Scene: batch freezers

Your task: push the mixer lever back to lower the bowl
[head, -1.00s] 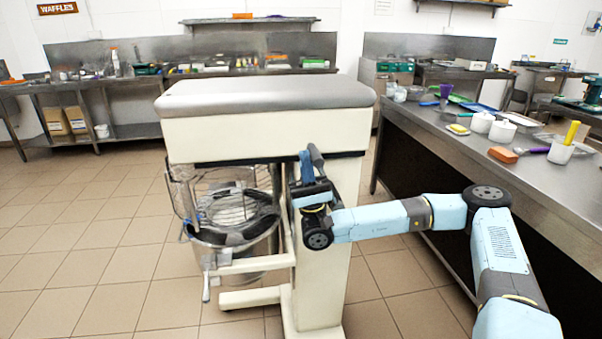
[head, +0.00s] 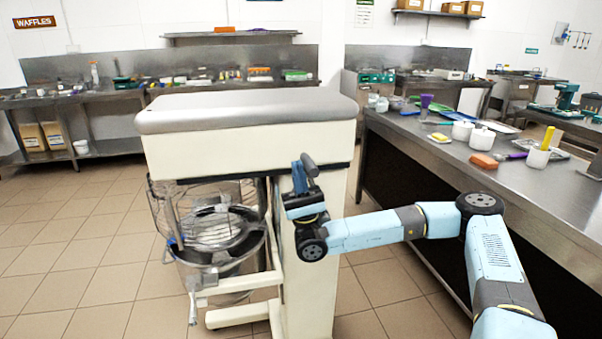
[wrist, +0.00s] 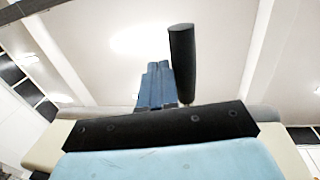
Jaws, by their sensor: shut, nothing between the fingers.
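The mixer is a large cream machine with a grey top (head: 250,108). Its steel bowl (head: 215,262) hangs under the head on the left, with a wire guard above it. A short black lever handle (head: 309,164) stands out at the column's near side, tilted. It also shows in the wrist view (wrist: 182,62), as a dark cylinder just right of my fingers. My gripper (head: 299,178) is shut and empty, its blue fingers (wrist: 158,84) together beside the handle. I cannot tell whether they touch it. The lever's lower part is hidden by my gripper.
A steel counter (head: 440,165) with cups, trays and an orange block (head: 483,161) runs along the right, close to my arm. Steel tables stand along the back wall. Tiled floor (head: 60,270) is clear on the left.

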